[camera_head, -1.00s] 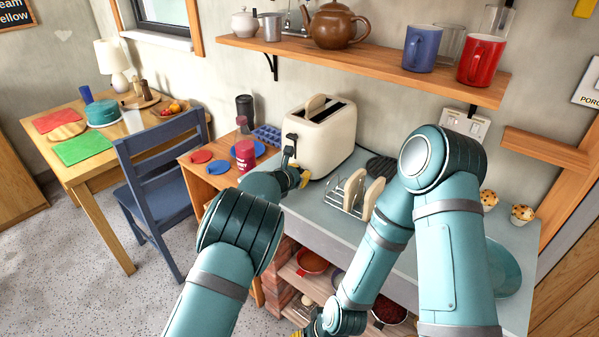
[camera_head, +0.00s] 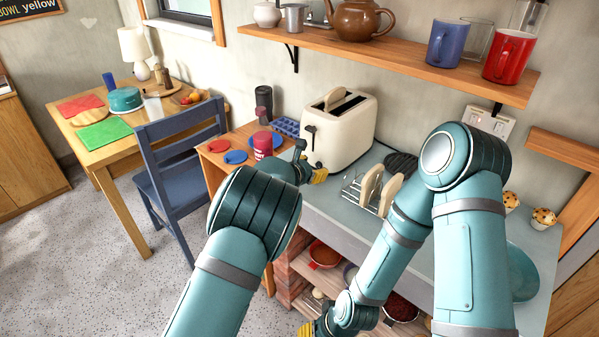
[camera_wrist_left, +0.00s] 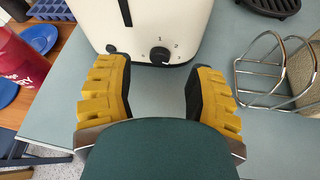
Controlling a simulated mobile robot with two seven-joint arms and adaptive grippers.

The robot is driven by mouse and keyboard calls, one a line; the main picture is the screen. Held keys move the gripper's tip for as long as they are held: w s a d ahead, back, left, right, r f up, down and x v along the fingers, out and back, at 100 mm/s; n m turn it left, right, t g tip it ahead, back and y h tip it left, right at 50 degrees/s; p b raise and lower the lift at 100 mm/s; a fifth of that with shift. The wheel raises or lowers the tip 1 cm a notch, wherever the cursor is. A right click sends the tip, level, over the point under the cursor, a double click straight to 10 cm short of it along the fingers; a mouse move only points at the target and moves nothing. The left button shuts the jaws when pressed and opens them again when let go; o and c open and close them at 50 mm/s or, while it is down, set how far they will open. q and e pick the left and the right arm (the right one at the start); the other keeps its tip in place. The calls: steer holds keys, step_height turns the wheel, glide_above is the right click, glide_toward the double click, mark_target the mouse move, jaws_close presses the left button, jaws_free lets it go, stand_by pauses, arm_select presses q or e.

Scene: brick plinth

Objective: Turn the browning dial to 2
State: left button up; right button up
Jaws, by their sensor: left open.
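The cream toaster (camera_head: 343,132) stands on the grey counter, with a slice of bread in its top slot. In the left wrist view, its black browning dial (camera_wrist_left: 160,55) sits low on the front face (camera_wrist_left: 165,18), with 1, 2 and 3 printed around it. A small pale mark on the dial appears to point to the lower right, near 3. My left gripper (camera_head: 312,174) is in front of the toaster; its yellow fingers (camera_wrist_left: 156,75) are spread, one on each side of the dial, apart from it. My right gripper (camera_head: 312,327) is low by the shelves, its fingers mostly hidden.
A wire toast rack (camera_head: 362,190) with bread slices stands right of the toaster. A red jar (camera_head: 263,146) is to the left. A black lever slot (camera_wrist_left: 125,10) runs above the dial's left. A wooden wall shelf (camera_head: 400,62) with mugs and a teapot hangs above.

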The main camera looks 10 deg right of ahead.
arm_select(q)
steer(key=v, duration=0.9)
